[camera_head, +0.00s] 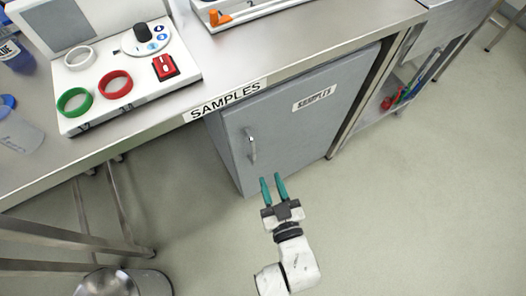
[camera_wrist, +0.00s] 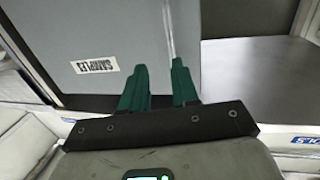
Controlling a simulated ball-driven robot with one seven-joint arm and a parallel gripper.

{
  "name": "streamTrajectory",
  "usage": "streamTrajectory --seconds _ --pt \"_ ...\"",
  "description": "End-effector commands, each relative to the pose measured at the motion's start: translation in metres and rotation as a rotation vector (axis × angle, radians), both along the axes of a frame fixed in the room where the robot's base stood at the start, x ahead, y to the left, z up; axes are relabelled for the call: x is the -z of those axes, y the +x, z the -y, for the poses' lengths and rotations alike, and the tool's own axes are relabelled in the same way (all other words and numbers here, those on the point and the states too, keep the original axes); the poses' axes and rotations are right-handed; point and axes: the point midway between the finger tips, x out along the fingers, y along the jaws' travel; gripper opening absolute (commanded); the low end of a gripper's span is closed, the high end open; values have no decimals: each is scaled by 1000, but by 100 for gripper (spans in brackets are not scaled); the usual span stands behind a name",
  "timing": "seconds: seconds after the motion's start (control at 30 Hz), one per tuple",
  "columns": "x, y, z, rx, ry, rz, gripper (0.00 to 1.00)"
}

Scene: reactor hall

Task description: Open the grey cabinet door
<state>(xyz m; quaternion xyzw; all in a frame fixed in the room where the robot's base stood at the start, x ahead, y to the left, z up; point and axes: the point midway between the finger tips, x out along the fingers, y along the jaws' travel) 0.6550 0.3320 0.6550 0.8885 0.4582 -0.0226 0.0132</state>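The grey cabinet door (camera_head: 300,135) stands under the bench and looks shut. It has a pale upright bar handle (camera_head: 252,146) near its left edge and a "SAMPLES" label at upper right. My gripper (camera_head: 271,177) is in front of the door's lower left part, below the handle in the picture, with its two green fingers apart and nothing seen held. In the wrist view the door (camera_wrist: 100,30) appears upside down, its label left of the fingers. A thin pale strip runs up from between the fingertips (camera_wrist: 160,75); I cannot tell whether it is the handle or the door edge.
The steel bench (camera_head: 340,35) overhangs the cabinet and carries a panel (camera_head: 130,85) with rings, a knob and a red switch. A bench leg (camera_head: 365,95) stands right of the door. A round metal bin (camera_head: 115,282) is at lower left. Floor to the right is clear.

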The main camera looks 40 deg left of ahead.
Motion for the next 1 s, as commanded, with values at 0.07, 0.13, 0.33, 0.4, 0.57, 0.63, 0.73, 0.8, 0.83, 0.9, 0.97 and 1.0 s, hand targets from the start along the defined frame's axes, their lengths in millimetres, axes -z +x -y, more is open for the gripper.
streamTrajectory --seconds 0.07,0.13,0.33,0.4,0.57,0.63,0.73,0.8,0.83,0.9,0.97,1.0 --pt "1 -7 -9 -22 28 18 30" --pt "-1 -8 -14 -30 42 28 30" --pt "-2 4 -34 -32 47 31 30" --pt "-1 11 -45 -33 47 31 30" --pt "-1 28 -70 -32 45 29 30" --pt "-1 34 -79 -32 45 29 30" --pt "-1 42 -89 -30 45 29 30" --pt "-1 45 -94 -30 45 29 30" --pt "-2 47 -95 -30 44 29 30" --pt "-1 49 -98 -30 44 27 30" --pt "-1 50 -100 -30 43 29 30" --pt "-2 50 -101 -30 43 29 30"
